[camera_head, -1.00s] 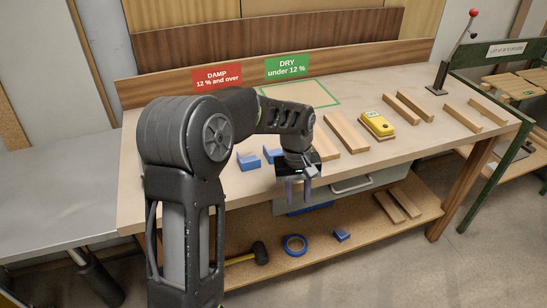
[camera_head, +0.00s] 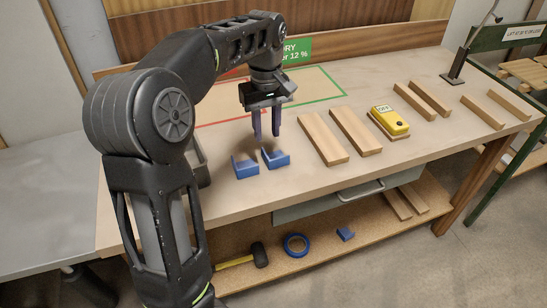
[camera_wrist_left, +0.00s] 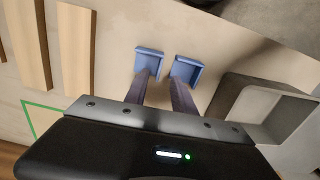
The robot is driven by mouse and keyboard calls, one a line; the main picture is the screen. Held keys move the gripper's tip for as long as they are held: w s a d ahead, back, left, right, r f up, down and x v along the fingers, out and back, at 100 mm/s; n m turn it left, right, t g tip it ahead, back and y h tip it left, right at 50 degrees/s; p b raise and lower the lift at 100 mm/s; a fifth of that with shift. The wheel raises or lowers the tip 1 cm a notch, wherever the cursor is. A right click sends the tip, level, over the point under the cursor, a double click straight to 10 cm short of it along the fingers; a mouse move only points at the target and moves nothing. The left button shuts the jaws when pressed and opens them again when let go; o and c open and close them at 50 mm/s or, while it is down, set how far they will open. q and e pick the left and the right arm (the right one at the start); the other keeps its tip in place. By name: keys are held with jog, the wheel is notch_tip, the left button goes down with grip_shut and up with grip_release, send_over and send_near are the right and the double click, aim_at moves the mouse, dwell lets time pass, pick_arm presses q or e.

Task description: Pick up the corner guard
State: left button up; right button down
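Two blue corner guards lie side by side on the bench top, the left one (camera_head: 245,167) and the right one (camera_head: 275,158). In the left wrist view they show just past my fingertips (camera_wrist_left: 148,61) (camera_wrist_left: 186,71). A third blue piece (camera_head: 345,234) of similar look lies on the lower shelf. My left gripper (camera_head: 266,138) points down above the bench, just behind and above the right guard in the head view. Its two fingers are apart with nothing between them, and it also shows in the left wrist view (camera_wrist_left: 157,84). My right gripper is out of view.
Wooden strips (camera_head: 322,138) and a yellow meter (camera_head: 390,121) lie to the right on the bench. A grey open bin (camera_wrist_left: 262,112) stands beside the guards, mostly hidden by my arm in the head view. Blue tape (camera_head: 296,245) and a mallet (camera_head: 258,255) lie on the shelf.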

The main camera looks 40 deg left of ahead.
aim_at(267, 156)
pick_arm(q)
jog(key=shift+f, duration=1.3)
notch_tip(267, 156, down, 5)
jog(key=shift+f+p, duration=0.1)
jog(key=shift+p, duration=0.25)
jog(key=shift+s, duration=0.1)
jog(key=shift+c, duration=0.3)
grip_shut()
